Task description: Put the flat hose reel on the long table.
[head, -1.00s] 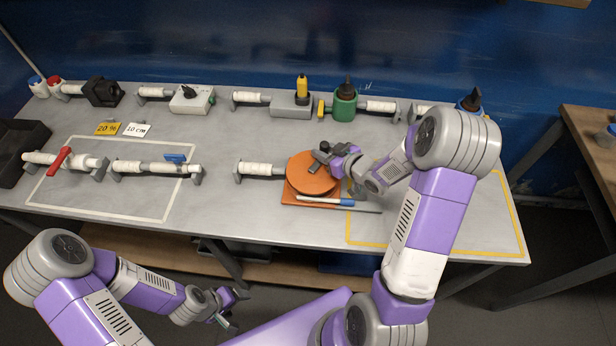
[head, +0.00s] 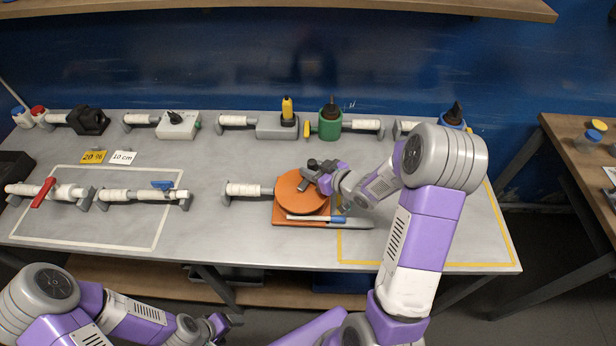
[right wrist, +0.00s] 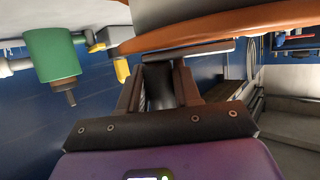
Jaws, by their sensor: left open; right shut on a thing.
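The flat hose reel is an orange round disc (head: 298,200) at the front middle of the long grey table (head: 225,155). An orange square plate (head: 283,217) shows beneath it. My right gripper (head: 313,172) is at the disc's top, by its dark centre piece. In the right wrist view, which looks upside down, its fingers (right wrist: 165,88) are closed around a dark part close to the orange disc (right wrist: 230,28). Whether the reel rests on the table or hangs just above it I cannot tell. My left gripper (head: 222,325) is open and empty in front of the table, low in the view.
A white pipe piece (head: 248,189) is just left of the reel. A green pot (head: 330,122) stands behind. The yellow-outlined area (head: 440,264) to the right looks mostly bare.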

